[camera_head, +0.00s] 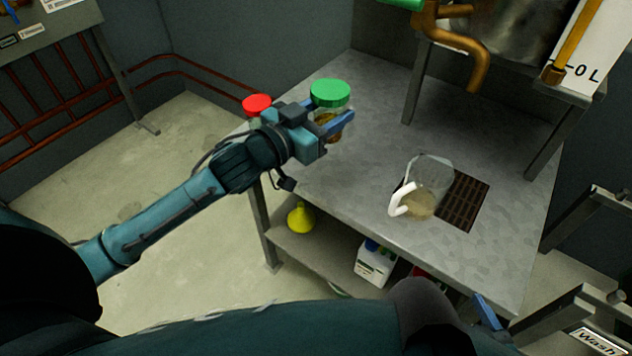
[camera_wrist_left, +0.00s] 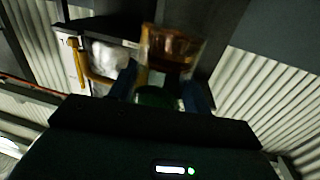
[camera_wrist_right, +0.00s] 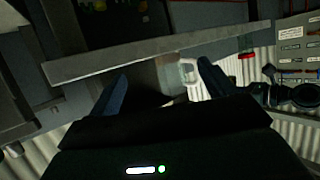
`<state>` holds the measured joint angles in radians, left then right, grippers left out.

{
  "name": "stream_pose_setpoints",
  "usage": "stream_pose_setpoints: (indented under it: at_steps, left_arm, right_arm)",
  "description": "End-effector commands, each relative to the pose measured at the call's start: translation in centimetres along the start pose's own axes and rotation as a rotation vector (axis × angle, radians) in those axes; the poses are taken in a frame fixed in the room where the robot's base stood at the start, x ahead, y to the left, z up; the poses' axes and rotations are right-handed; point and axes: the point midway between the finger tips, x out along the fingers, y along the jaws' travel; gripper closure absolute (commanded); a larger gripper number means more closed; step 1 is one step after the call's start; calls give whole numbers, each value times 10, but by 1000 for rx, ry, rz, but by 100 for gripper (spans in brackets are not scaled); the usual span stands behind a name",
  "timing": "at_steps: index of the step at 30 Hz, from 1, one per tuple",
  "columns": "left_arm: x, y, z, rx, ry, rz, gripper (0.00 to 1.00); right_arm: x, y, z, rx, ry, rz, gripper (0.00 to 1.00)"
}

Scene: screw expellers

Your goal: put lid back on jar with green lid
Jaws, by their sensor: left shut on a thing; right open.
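A jar with a green lid (camera_head: 330,94) stands at the far left corner of the metal table, with brownish contents in its clear body (camera_head: 327,120). The lid sits on top of the jar in the head view; whether it is seated fully I cannot tell. My left gripper (camera_head: 328,116) is shut on this jar, its blue fingers on either side. In the left wrist view the jar's glass (camera_wrist_left: 172,45) shows beyond the dark green lid (camera_wrist_left: 158,96), between the fingers. My right gripper (camera_wrist_right: 160,85) is open and empty; in the head view only a blue fingertip (camera_head: 488,311) shows, low right.
A red lid (camera_head: 257,105) shows just left of my left gripper. A clear pitcher (camera_head: 428,183) with a white handle stands beside a dark grate (camera_head: 464,200) on the table (camera_head: 350,180). A yellow funnel (camera_head: 300,218) and a white container (camera_head: 375,264) are on the shelf below. A brown spout (camera_head: 475,60) hangs above.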

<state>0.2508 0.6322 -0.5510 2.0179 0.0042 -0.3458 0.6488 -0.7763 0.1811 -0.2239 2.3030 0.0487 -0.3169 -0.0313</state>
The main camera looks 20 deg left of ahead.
Motion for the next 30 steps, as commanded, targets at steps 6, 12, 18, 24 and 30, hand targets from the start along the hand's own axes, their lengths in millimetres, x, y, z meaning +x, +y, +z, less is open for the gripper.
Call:
stream_pose_setpoints:
  at_steps: [6,12,18,24,30]
  left_arm:
    - [12,-34,25,-7,9,-57,100]
    - [14,-45,25,-13,11,-74,100]
    - [14,-45,24,-13,10,-75,100]
    - [14,-45,29,-14,9,-76,100]
    - [14,-44,62,-14,6,-76,100]
  right_arm:
    - [4,0,16,0,64,-4,17]
    - [3,0,14,1,85,-5,17]
    - [2,0,12,1,86,-5,17]
    - [3,0,14,-1,84,-6,17]
    - [10,-2,24,-21,77,-14,17]
